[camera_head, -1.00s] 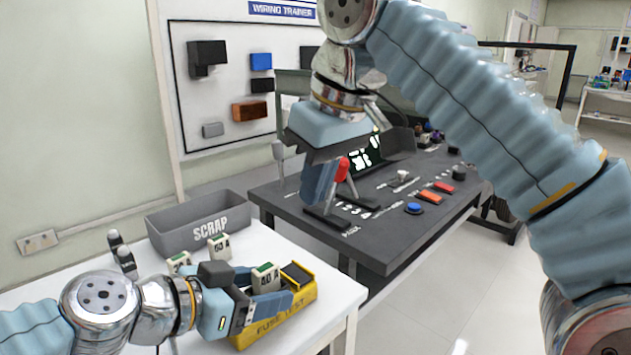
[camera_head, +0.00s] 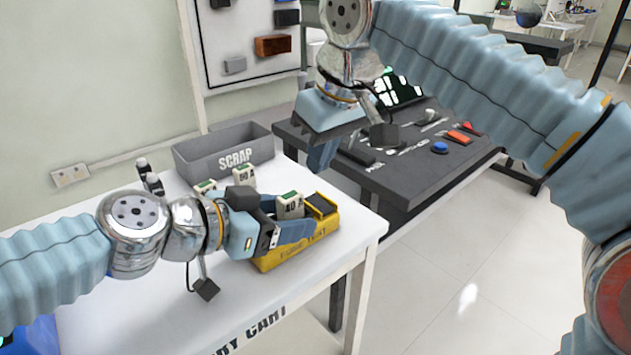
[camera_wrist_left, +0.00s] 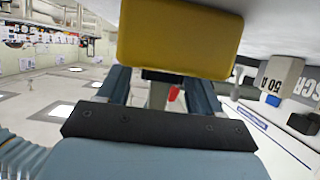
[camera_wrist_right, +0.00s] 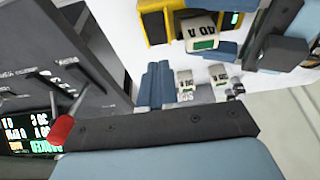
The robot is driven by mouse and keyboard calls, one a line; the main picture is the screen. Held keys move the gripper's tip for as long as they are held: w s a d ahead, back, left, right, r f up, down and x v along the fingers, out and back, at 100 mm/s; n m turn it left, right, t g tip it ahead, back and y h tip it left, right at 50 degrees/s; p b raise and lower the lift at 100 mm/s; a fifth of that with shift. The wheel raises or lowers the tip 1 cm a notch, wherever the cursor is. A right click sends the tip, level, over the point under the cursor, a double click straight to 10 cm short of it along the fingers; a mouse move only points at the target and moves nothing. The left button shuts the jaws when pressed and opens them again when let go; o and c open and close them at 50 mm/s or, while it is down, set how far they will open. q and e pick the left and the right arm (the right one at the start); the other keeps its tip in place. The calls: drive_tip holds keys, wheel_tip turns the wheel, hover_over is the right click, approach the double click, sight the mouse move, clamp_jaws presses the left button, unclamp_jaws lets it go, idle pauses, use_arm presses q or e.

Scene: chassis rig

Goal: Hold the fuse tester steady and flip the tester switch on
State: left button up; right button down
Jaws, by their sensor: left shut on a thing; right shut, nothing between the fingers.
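The yellow fuse tester (camera_head: 298,251) lies on the white cart, with a black part (camera_head: 320,204) at its right end. A white fuse (camera_head: 290,206) marked 40 stands at the tester, between the fingers of my left gripper (camera_head: 293,226). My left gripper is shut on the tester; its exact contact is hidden. In the left wrist view the tester's yellow body (camera_wrist_left: 180,38) fills the top middle. My right gripper (camera_head: 322,155) is shut and empty, raised above and behind the tester. In the right wrist view the tester (camera_wrist_right: 157,28) is at the top, apart from its fingers (camera_wrist_right: 156,84).
A grey scrap bin (camera_head: 223,150) and loose fuses (camera_head: 243,178) are at the back of the cart. A dark console (camera_head: 415,165) with buttons stands beyond. Its red-tipped lever (camera_wrist_right: 62,130) shows in the right wrist view. The cart's front is mostly clear.

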sight(311, 197)
drive_tip(key=shift+s+d+x, duration=0.1)
drive_tip(key=shift+s+x, duration=0.05)
drive_tip(key=shift+x, duration=1.25)
drive_tip(key=shift+s+d+x, duration=0.1)
drive_tip(key=shift+s+x, duration=0.05)
drive_tip(key=shift+x, duration=1.2)
drive_tip(key=shift+f, duration=0.15)
drive_tip(key=shift+w+f, duration=0.1)
drive_tip(key=shift+f, duration=0.1)
drive_tip(key=shift+s+d+r, duration=0.15)
drive_tip(key=shift+s+d, duration=0.3)
drive_tip(key=shift+s, duration=0.2)
drive_tip(key=v, duration=1.4)
drive_tip(key=shift+w+a, duration=0.2)
drive_tip(key=shift+w, duration=0.05)
